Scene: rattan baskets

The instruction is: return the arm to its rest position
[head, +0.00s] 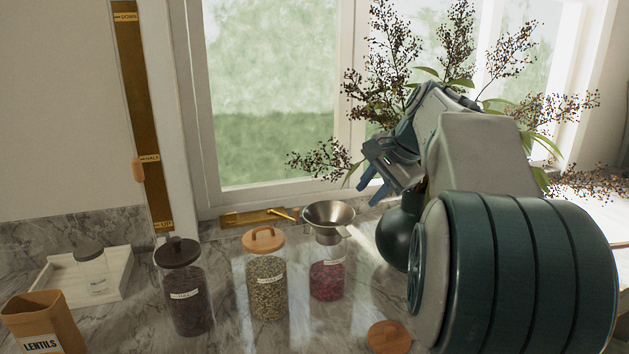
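My arm rises from the lower right of the head view and bends over toward the window. My gripper (373,186) hangs at its end, with blue fingertips pointing down and left. The two fingertips show apart with nothing between them. The gripper is in the air above the counter, up and right of the steel funnel (328,214) and in front of the plant. My arm hides part of the dark round vase (396,240) and the plant's stems.
On the marble counter (225,335) stand a dark-lidded jar (184,290), a wooden-lidded jar (266,285) and a jar of red contents (327,279) under the funnel. A wooden lid (389,337) lies at front. A lentils box (45,322) and white tray (120,275) are left. Branches (395,45) surround my gripper.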

